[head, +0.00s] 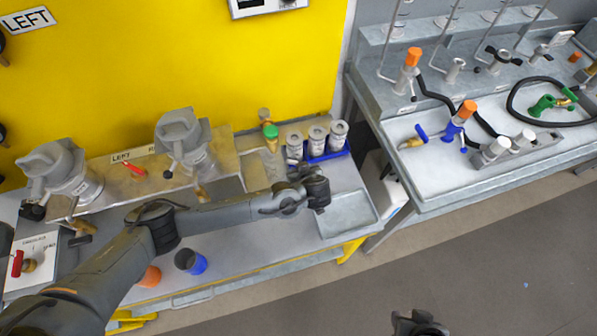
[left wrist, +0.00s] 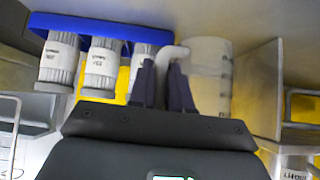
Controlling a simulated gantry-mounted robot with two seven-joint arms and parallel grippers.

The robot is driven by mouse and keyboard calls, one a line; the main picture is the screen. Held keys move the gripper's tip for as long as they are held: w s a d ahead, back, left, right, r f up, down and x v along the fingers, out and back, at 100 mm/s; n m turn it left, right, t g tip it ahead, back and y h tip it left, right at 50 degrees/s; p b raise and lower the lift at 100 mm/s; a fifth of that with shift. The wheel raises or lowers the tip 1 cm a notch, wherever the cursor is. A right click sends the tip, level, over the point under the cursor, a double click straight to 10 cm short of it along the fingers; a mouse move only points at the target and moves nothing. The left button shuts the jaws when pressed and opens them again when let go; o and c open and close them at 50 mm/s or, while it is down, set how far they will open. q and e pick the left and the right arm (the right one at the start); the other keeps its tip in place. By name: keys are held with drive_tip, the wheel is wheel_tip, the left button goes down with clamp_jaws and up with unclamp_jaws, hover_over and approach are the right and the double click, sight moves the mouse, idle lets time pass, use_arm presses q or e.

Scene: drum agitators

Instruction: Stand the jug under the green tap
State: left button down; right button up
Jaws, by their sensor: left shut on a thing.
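The jug (left wrist: 211,85) is a pale grey cylinder in the left wrist view. Its curved handle (left wrist: 171,54) is between the two dark fingers of my left gripper (left wrist: 165,80), which is shut on it. In the head view my left gripper (head: 316,188) is over the bench, left of the shallow tray; I cannot make out the jug there, as the arm and gripper cover that spot. A tap with a green top (head: 271,132) and brass-coloured body stands at the back of the bench, behind and left of the gripper. My right gripper (head: 419,323) is at the bottom edge, its jaws unclear.
A blue rack (head: 330,155) of grey-white bottles stands close behind the gripper; it shows beside the jug in the wrist view (left wrist: 90,27). A grey tray (head: 350,222) lies at the bench's right end. Machines line the left.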

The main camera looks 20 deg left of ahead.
use_arm(q)
drive_tip(key=f+b, duration=0.1)
drive_tip(key=f, duration=0.1)
drive_tip(key=w+f+b, duration=0.1)
drive_tip(key=shift+a+f+b, duration=0.1)
drive_tip(key=shift+a+b, duration=0.25)
drive_tip(key=shift+a, duration=0.05)
drive_tip(key=shift+s+d+f, duration=0.15)
drive_tip(key=shift+s+f, duration=0.1)
drive_tip(key=shift+d, duration=0.1)
drive_tip(key=shift+w+r, duration=0.1)
drive_tip(key=shift+r, duration=0.05)
drive_tip(key=c, duration=1.5)
unclamp_jaws()
drive_tip(key=shift+f, duration=0.2)
drive_tip(key=o, duration=0.4)
drive_tip(key=shift+o, duration=0.2)
